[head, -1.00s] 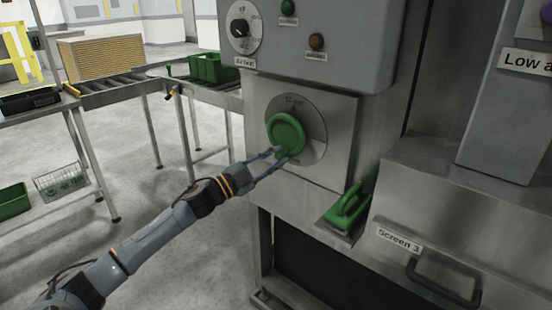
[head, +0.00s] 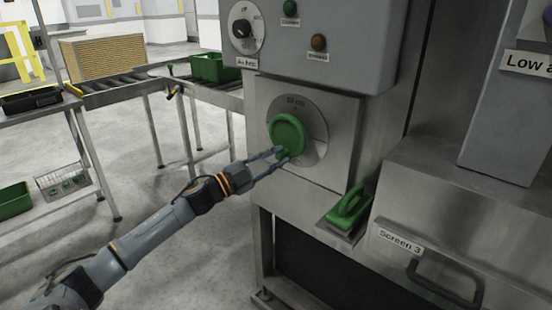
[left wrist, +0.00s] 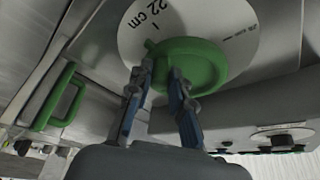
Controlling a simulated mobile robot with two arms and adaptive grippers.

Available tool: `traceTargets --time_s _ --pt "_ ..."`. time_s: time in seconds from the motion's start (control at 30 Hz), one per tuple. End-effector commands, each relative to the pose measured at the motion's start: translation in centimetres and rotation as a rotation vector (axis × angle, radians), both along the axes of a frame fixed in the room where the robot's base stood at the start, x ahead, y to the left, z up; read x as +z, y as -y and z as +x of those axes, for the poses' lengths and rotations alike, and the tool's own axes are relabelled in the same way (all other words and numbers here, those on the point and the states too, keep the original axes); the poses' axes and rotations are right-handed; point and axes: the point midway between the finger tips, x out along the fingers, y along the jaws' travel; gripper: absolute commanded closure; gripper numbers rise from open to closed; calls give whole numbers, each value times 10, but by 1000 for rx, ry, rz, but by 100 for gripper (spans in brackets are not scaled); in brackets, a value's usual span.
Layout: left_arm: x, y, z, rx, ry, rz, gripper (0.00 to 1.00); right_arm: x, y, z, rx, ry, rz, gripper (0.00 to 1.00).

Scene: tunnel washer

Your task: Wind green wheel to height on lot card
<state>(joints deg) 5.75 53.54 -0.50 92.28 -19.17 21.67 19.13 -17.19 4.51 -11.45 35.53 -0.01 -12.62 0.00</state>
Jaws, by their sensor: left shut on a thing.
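The green wheel (head: 286,134) sits on a round grey dial plate (head: 318,128) on the steel machine front. In the left wrist view the wheel (left wrist: 195,62) shows close up, with a small green nub at its upper left edge. The white dial plate (left wrist: 130,30) there reads "22 cm", with smaller print at the right. My left gripper (head: 284,154) is shut on the lower rim of the wheel; its fingers (left wrist: 160,75) reach the wheel's near edge. I see no lot card that I can make out. My right gripper is out of view.
A green handle (head: 350,208) stands on a small ledge right of the wheel. A grey control box (head: 320,40) with a knob (head: 241,28) hangs above. A "Screen 3" cover has a dark handle (head: 442,284). Roller conveyors with a green crate (head: 214,67) stand behind left.

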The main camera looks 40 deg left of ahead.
Motion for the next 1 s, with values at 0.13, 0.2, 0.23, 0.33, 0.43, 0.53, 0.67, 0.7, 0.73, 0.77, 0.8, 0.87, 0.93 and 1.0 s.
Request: traceTargets --time_s 0.13,0.2,0.23,0.33,0.43,0.53,0.67,0.7,0.73,0.77,0.8,0.87,0.93,1.0 --pt "6 -6 1 13 8 6 100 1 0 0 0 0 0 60" --pt "6 -6 1 13 9 9 100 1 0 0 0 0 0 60" --pt "6 -6 1 12 8 10 100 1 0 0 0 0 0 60" --pt "6 -6 1 12 9 13 100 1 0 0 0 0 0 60" --pt "6 -6 1 11 9 15 100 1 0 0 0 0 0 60" --pt "6 -6 1 12 9 16 100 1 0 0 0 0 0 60" --pt "6 -5 1 11 10 15 100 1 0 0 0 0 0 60" --pt "6 -5 1 11 9 15 100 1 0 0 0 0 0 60" --pt "6 -5 1 11 9 15 100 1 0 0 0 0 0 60" --pt "7 -5 1 11 9 15 100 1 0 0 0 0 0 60" --pt "7 -5 1 11 9 15 78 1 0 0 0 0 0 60" --pt "7 -5 1 11 9 15 65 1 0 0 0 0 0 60" --pt "6 -5 1 9 9 15 57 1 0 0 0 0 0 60" --pt "5 -4 1 7 8 15 57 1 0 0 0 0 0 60"
